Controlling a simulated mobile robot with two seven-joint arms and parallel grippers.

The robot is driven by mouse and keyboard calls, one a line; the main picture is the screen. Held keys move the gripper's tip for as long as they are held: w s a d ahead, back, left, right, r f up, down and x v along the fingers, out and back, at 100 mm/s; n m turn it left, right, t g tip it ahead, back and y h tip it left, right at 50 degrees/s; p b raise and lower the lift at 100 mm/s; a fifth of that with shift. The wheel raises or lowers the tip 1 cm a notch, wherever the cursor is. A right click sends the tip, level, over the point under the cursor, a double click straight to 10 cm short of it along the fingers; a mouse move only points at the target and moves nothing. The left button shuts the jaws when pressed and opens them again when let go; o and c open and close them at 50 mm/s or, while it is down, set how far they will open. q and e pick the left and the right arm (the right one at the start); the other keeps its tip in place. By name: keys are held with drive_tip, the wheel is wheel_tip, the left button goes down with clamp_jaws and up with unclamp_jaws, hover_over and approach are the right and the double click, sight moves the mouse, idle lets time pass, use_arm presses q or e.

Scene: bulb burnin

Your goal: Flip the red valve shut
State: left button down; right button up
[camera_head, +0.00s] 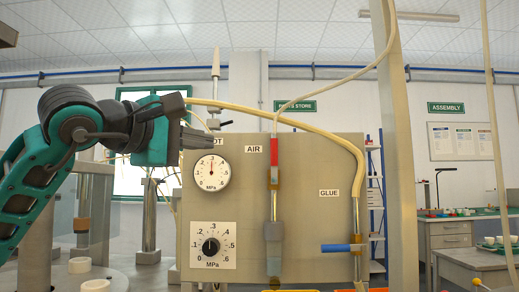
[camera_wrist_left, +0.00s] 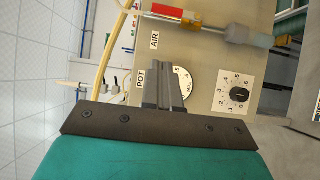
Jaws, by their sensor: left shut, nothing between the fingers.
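The red valve (camera_head: 274,177) is on the vertical AIR line of the grey panel (camera_head: 315,215). Its red handle lies upright, along the line. My right gripper is not in view.
A gauge (camera_head: 211,172) and a black knob dial (camera_head: 211,247) are at the panel's left. A blue valve handle (camera_head: 336,248) sticks out sideways on the GLUE line. A yellow hose (camera_head: 300,124) arches over the panel top. A grey post (camera_head: 397,150) stands at the right.

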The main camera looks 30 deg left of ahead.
use_arm(q)
approach(274, 152)
drive_tip(key=w+a, duration=0.4)
drive_tip(key=w+d, duration=0.3)
drive_tip(key=shift+r+b, duration=0.25)
drive_tip(key=shift+b, duration=0.05)
drive_tip(key=shift+r, duration=0.1)
drive_tip(key=shift+d+r+m+p, duration=0.1)
drive_tip(key=shift+d+m+p, duration=0.2)
drive_tip(key=shift+p, duration=0.55)
